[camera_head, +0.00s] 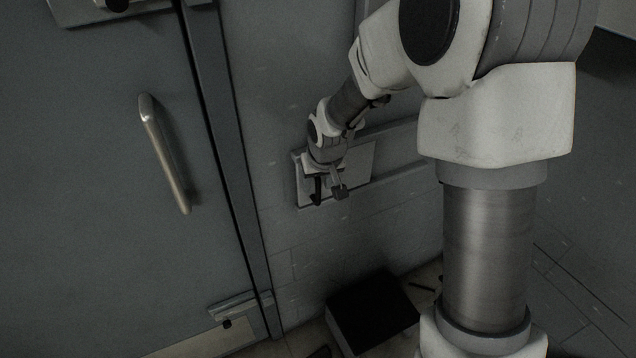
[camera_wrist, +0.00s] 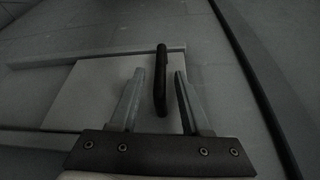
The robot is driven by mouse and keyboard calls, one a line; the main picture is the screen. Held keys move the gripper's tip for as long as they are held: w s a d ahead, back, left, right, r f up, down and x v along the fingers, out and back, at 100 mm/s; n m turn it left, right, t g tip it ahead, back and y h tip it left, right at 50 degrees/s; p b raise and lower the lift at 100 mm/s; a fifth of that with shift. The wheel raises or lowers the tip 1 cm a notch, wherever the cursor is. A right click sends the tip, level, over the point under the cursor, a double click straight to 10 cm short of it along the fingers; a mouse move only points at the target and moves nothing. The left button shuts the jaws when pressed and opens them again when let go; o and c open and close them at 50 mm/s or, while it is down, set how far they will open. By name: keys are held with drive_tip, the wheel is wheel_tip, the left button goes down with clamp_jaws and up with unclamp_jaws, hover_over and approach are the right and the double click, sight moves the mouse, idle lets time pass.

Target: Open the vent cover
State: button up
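The vent cover is a pale flat panel (camera_head: 360,163) low on the wall, right of the big door. It also shows as a light plate in the wrist view (camera_wrist: 90,95). A dark upright handle (camera_wrist: 161,85) stands on it near one edge. My gripper (camera_head: 328,191) is at the panel's left part. In the wrist view my gripper (camera_wrist: 159,73) is open, with one finger on each side of the handle. Gaps show between the handle and both fingers. Whether the handle is deep enough between them is hard to tell. The cover looks shut.
A large grey door (camera_head: 90,200) with a metal bar handle (camera_head: 165,155) is at the left; its frame runs close beside the panel. A dark box (camera_head: 370,312) sits on the floor below. A raised ledge (camera_head: 395,175) runs along the wall to the right.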

clamp_jaws()
idle(1.3)
